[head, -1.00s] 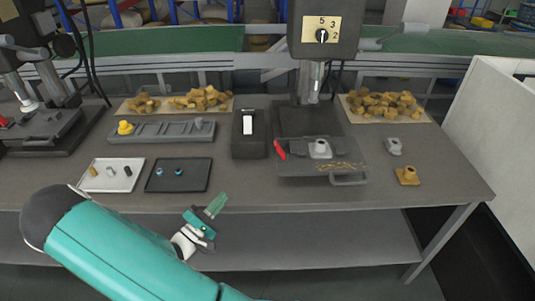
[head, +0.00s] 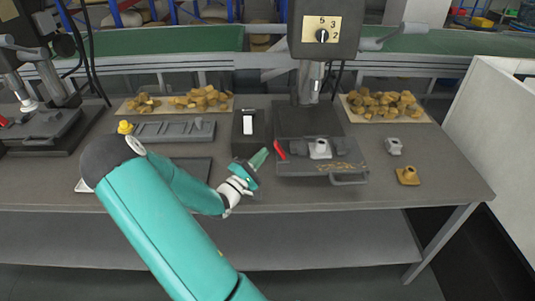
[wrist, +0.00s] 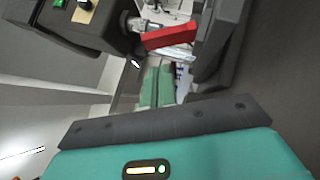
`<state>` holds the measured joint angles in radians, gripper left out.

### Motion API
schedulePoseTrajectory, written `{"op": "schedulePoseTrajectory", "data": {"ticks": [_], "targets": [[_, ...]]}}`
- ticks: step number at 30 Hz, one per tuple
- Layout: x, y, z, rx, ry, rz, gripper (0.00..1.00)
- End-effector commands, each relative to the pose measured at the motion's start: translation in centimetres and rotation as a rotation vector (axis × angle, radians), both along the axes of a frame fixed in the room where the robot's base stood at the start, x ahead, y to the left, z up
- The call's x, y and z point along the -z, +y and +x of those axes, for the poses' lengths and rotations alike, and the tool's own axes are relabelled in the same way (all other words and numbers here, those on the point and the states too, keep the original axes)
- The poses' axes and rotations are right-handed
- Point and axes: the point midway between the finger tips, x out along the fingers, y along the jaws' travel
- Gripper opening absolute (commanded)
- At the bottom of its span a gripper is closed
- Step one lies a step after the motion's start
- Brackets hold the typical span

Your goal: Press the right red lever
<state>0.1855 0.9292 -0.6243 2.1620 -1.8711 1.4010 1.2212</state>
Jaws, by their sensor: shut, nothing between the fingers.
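The right red lever (head: 281,150) sticks up at the left side of the vise under the right-hand press. In the wrist view it is a red bar (wrist: 170,37) just beyond my fingertips. My gripper (head: 259,157) is shut and empty, just left of the lever, with a small gap showing between them. Its green fingers (wrist: 157,86) show in the wrist view, pointing towards the lever. I cannot tell their exact height against it. Another red lever (head: 4,121) is at the far left, on the other press.
A black box with a white switch (head: 248,125) stands behind my gripper. The vise (head: 318,169) holds a grey part (head: 320,149). Loose parts (head: 407,175) lie to its right. The table's front middle is bare.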

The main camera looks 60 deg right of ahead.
Motion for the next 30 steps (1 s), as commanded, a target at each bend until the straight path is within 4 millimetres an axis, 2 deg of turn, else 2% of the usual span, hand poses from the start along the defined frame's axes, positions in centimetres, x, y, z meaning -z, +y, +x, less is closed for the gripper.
{"op": "schedulePoseTrajectory", "data": {"ticks": [3,8,30], "targets": [[-0.8,-0.6,-1.3,0.001,-0.001,0.0,0.0],[-1.2,-0.9,-1.9,0.0,-0.001,0.0,0.0],[-1.4,-0.9,-1.1,-0.002,-0.037,0.018,0.0]]}}
